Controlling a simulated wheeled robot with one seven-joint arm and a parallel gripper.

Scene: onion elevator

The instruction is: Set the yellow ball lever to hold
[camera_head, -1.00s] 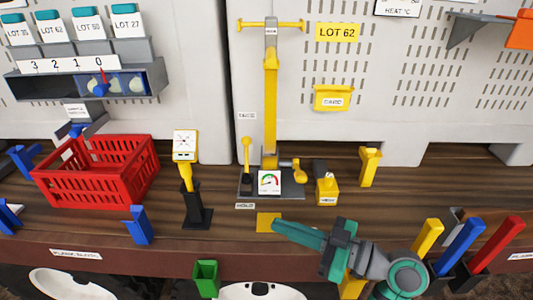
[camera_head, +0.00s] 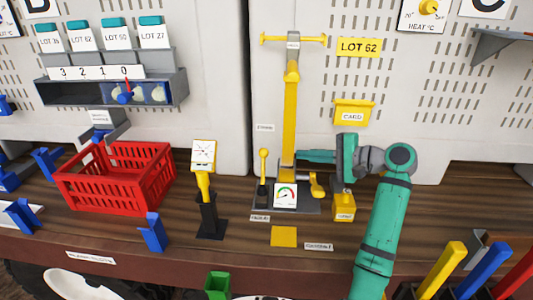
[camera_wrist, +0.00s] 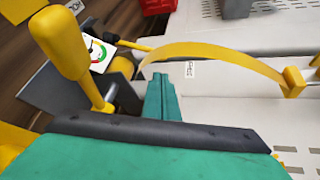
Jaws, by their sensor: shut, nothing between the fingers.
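The yellow ball lever (camera_head: 263,165) stands nearly upright on a dark base at the left of the yellow mast (camera_head: 290,110). A small label (camera_head: 260,217) lies in front of it and another (camera_head: 265,127) is on the wall behind. My gripper (camera_head: 303,156) reaches in from the right, its tips by the mast and to the right of the lever. In the wrist view its green fingers (camera_wrist: 160,95) are together, with nothing between them. I cannot clearly make out the lever's ball there.
A gauge (camera_head: 285,195) sits before the mast. A yellow crank handle (camera_head: 318,187) is right of it and looms close in the wrist view (camera_wrist: 60,45). A yellow block (camera_head: 344,207) stands further right. The red basket (camera_head: 115,180) and yellow-headed post (camera_head: 204,185) are left.

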